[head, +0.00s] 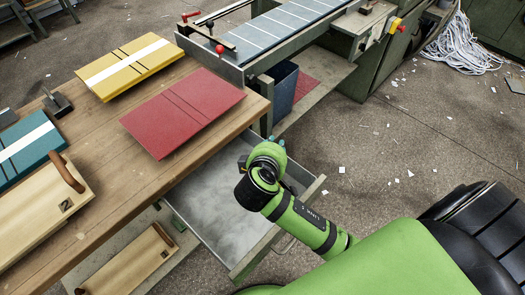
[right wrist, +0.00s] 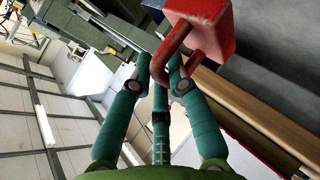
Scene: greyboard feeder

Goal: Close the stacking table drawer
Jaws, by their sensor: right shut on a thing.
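The stacking table (head: 100,135) is a long wooden table. Its drawer (head: 212,200) stands well pulled out toward the lower right, its grey floor looking bare where it shows. The drawer front (head: 255,255) has a light metal handle (head: 288,245), partly hidden by my arm. My right gripper (head: 277,143) is over the drawer, near the table's end; the hand hides what is beneath it. In the right wrist view its teal fingers (right wrist: 160,78) are closed around the bent rod of a red block (right wrist: 200,25). My left gripper is out of view.
Red (head: 183,110), yellow (head: 130,66) and teal (head: 28,145) boards lie on the table. Wooden trays with handles stand at the left (head: 35,215) and below the table (head: 130,262). A feeder bed (head: 290,30) stands behind. The floor at the right is mostly clear, with paper scraps.

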